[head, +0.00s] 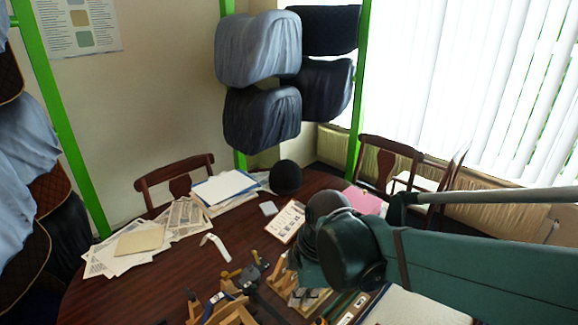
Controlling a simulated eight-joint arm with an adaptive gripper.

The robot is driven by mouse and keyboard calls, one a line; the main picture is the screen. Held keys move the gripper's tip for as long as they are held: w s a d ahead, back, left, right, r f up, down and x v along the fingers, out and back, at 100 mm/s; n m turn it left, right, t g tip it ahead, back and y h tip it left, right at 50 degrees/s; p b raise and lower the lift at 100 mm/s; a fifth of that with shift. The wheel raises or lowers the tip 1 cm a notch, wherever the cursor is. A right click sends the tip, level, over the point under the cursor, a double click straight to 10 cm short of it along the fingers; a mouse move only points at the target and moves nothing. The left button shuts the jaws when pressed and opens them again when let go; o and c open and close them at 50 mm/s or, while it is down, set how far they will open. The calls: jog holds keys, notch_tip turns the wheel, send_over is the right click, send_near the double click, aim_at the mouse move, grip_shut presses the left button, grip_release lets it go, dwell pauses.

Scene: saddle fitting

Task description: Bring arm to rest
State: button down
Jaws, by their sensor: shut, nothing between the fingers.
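My arm (470,255) reaches in from the right edge, over the table (130,295). Its rounded dark joints (345,245) hang above the near middle of the table. My gripper cannot be made out; the arm's own links cover the space below and behind the joints. No held object shows.
Wooden stands and clamp-like tools (235,295) crowd the near table beside my arm. Papers (180,220), a clipboard (225,187), a black helmet (286,178) and a pink sheet (364,200) lie farther back. Chairs (175,180) stand behind. Saddle-like pads (262,115) hang on green posts.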

jog(key=s+d+r+m+t, duration=0.2)
jog(key=d+r+m+t, duration=0.1)
jog(key=d+m, duration=0.6)
jog(key=s+d+r+m+t+h, duration=0.1)
jog(key=s+d+r+m+t, duration=0.1)
jog(key=d+m, duration=0.8)
jog(key=shift+s+r+t+h, duration=0.3)
jog(key=shift+s+r+t, duration=0.15)
jog(key=shift+r, duration=0.65)
